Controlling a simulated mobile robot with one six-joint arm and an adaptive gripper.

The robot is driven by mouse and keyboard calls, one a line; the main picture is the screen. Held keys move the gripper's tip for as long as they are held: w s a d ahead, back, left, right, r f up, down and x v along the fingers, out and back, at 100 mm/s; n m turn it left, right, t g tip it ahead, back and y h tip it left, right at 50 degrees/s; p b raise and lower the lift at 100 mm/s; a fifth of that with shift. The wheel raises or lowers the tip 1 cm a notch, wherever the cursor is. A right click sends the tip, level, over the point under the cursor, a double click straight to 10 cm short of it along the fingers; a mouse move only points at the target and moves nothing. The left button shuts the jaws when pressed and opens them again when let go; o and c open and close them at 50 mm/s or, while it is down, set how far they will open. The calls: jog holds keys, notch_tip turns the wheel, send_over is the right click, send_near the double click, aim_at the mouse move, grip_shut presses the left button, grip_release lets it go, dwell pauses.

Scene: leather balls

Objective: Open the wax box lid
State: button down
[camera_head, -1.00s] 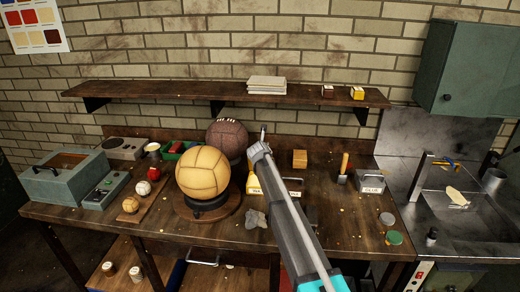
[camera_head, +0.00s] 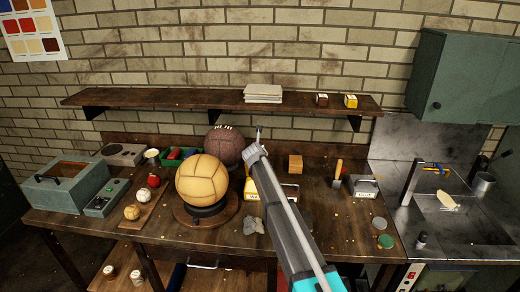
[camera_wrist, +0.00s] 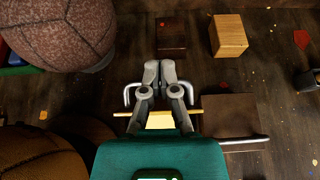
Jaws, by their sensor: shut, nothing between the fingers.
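My gripper (camera_wrist: 158,72) is shut and empty; its two fingertips meet in the wrist view. In the head view my gripper (camera_head: 259,132) points up and away over the back of the bench. A yellow box (camera_head: 250,190), apparently the wax box, stands right of the tan ball and is partly hidden behind my arm. In the wrist view a pale yellow surface (camera_wrist: 160,120) shows between my finger links, with grey bent bar ends beside the fingers, perhaps a handle. How the lid sits cannot be told.
The tan ball (camera_head: 202,180) on its stand and a dark brown ball (camera_head: 226,144) are close on the left. A wooden block (camera_wrist: 228,35) and a dark block (camera_wrist: 171,36) lie ahead. A grey box (camera_head: 364,187) stands to the right. A shelf (camera_head: 200,98) hangs behind.

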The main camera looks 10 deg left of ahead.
jog(key=shift+s+d+r+p, duration=0.1)
jog(key=shift+s+r+p, duration=0.5)
jog(key=shift+r, duration=0.1)
jog(key=shift+s+r+p, duration=0.45)
jog(key=shift+r+p, duration=0.1)
jog(key=shift+r, duration=0.15)
